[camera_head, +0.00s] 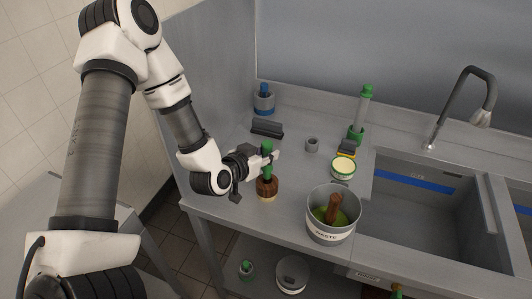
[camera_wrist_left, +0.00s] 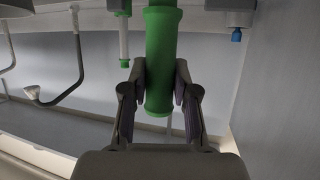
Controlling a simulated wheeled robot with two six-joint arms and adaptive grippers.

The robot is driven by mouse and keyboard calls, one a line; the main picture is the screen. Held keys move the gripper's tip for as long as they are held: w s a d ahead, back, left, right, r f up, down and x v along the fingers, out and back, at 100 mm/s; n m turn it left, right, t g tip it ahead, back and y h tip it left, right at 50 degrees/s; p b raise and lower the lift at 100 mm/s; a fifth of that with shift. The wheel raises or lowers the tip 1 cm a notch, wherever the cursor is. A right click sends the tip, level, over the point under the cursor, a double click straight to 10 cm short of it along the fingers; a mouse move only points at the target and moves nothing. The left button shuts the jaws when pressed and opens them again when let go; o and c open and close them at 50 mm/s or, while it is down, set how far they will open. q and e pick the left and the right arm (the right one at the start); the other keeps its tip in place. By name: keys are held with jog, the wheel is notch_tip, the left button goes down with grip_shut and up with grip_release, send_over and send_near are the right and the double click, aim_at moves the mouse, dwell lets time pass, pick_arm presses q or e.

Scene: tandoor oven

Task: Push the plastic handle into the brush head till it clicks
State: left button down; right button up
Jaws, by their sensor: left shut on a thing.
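A green plastic handle (camera_head: 267,148) stands about upright near the front left of the steel counter. In the left wrist view it is a thick green cylinder (camera_wrist_left: 160,60) between the two fingers. My left gripper (camera_head: 266,158) is shut on the handle from the left side. The brush head (camera_head: 267,188), dark brown with a paler lower edge, is directly below the handle on the counter. The handle's lower end appears to meet its top, but I cannot tell how deep it sits. The brush head does not show in the left wrist view. My right gripper is out of view.
A waste bucket (camera_head: 331,235) with a brown-handled thing in it stands just right. A sink (camera_head: 440,205) lies right.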

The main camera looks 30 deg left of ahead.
aim_at(264, 167)
pick_arm(q)
jog(key=shift+f+b, duration=1.95)
jog(key=shift+f, duration=0.3)
jog(key=c, duration=0.8)
grip_release()
jog(key=p+v, duration=0.7)
jog(key=v, duration=0.1)
